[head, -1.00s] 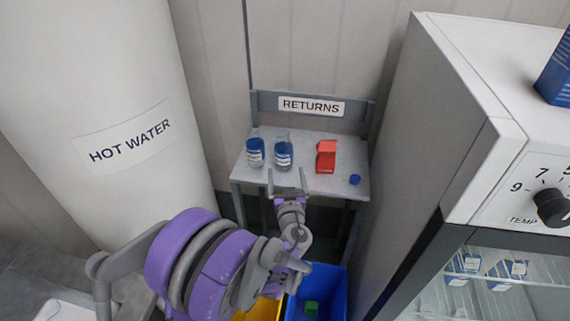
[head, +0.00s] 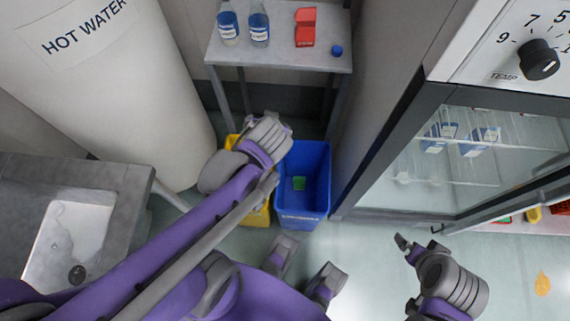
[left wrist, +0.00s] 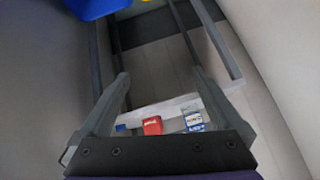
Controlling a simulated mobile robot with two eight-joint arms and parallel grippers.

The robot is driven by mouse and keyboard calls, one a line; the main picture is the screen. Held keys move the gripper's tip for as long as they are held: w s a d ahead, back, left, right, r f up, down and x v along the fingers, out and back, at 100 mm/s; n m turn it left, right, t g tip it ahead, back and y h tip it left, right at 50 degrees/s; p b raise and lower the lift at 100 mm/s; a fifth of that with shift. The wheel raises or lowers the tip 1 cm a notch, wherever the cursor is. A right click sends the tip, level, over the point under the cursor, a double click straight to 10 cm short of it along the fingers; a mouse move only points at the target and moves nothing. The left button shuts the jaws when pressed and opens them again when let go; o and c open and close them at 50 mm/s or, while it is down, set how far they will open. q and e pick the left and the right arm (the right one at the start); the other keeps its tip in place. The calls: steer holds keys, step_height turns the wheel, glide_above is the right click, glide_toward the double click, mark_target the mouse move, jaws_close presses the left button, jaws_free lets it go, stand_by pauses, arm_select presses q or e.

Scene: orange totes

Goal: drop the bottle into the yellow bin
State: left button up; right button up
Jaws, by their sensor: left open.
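Two clear bottles with blue and white labels, a left one (head: 228,24) and a right one (head: 259,26), stand side by side on the grey returns table (head: 285,58). A bottle's blue and white label (left wrist: 193,121) shows in the left wrist view, beyond my fingers. The yellow bin (head: 262,214) is on the floor, mostly hidden behind my left arm. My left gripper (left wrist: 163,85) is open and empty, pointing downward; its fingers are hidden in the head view. My right gripper (head: 418,244) is low at the right, far from the bottles; its opening is unclear.
A blue bin (head: 316,188) holding a green block (head: 299,183) stands right of the yellow bin. A red carton (head: 305,28) and small blue object (head: 337,50) share the table. A hot water tank stands left, a glass-door fridge (head: 440,165) right.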

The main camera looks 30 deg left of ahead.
mark_target(259, 6)
arm_select(q)
steer(key=s+d+f+m+g+h, duration=0.1)
steer(key=s+d+f+m+h, duration=0.1)
steer(key=s+d+m+h, duration=0.45)
steer(key=w+a+r+n+g+y+p, duration=0.1)
steer(key=w+a+r+p, duration=0.15)
steer(key=w+r, duration=0.6)
steer(key=w+a+r+g+y+p, duration=0.15)
steer(key=w+a+r, duration=0.25)
steer(key=w+r, duration=0.45)
steer(key=w+a+r+g+p, duration=0.2)
steer(key=w+a, duration=0.7)
steer(key=w, duration=0.1)
steer(key=w+a+m+h+p, duration=0.15)
steer(key=w+a, duration=0.25)
steer(key=a, duration=0.7)
steer(key=shift+g+y, duration=0.25)
steer(key=shift+g, duration=0.1)
steer(key=f, duration=0.5)
steer(key=shift+s+d+f, duration=0.1)
steer(key=shift+d+f, duration=0.1)
steer(key=shift+f, duration=2.95)
steer(key=c, duration=1.4)
step_height(259, 6, up, 10)
steer(key=shift+p, duration=0.35)
steer(key=shift+c, duration=0.2)
